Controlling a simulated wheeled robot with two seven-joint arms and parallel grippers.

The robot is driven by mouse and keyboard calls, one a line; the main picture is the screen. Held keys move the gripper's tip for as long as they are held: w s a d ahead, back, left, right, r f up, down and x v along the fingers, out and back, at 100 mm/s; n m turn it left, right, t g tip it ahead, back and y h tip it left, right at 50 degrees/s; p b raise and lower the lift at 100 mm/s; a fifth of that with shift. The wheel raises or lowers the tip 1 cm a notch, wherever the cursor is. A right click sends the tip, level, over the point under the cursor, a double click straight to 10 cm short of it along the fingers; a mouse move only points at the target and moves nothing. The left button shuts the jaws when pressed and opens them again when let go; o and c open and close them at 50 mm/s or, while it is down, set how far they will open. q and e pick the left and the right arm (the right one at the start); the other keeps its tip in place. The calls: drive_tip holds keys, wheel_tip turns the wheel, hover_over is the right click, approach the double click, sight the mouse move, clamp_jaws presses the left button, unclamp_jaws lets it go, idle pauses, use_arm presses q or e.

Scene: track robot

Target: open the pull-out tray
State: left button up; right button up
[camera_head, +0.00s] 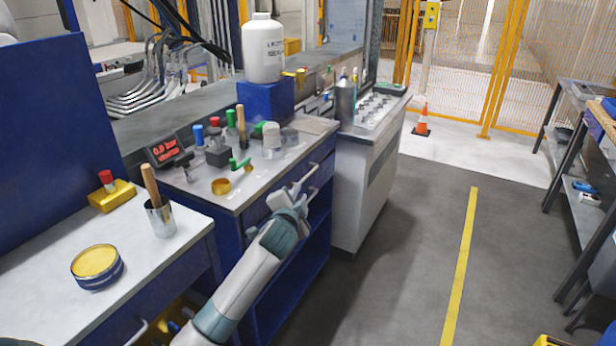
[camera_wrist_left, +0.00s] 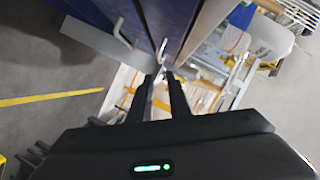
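The blue cabinet (camera_head: 262,240) under the grey worktop has drawer fronts with pale bar handles. One of these fronts seems to be the pull-out tray; I cannot tell which. The fronts look closed. My left gripper (camera_head: 300,194) is at the upper front, close to its handle (camera_head: 305,176). In the left wrist view, a handle (camera_wrist_left: 162,48) is just at the tips of my left gripper (camera_wrist_left: 163,74). The fingers stand a little apart with a narrow gap; contact is unclear. Another handle (camera_wrist_left: 121,34) is to the left. My right gripper is not seen.
The worktop holds a red-lit display (camera_head: 167,149), several small bottles and a white jug (camera_head: 262,48) on a blue block. A white cabinet (camera_head: 365,190) stands to the right. The grey floor (camera_head: 410,260) in front is clear. A bench (camera_head: 585,150) is at far right.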

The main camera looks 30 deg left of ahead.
sight(308, 177)
use_arm(q)
drive_tip(key=x, duration=1.5)
drive_tip(key=shift+f+b, duration=0.1)
drive_tip(key=shift+b, duration=0.25)
drive_tip(key=shift+x, duration=0.85)
drive_tip(key=shift+a, duration=0.15)
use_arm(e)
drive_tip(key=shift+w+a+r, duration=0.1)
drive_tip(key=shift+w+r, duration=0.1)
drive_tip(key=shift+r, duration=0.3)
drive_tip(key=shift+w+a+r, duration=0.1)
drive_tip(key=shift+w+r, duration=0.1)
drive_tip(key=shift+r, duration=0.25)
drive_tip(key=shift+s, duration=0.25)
use_arm(q)
clamp_jaws()
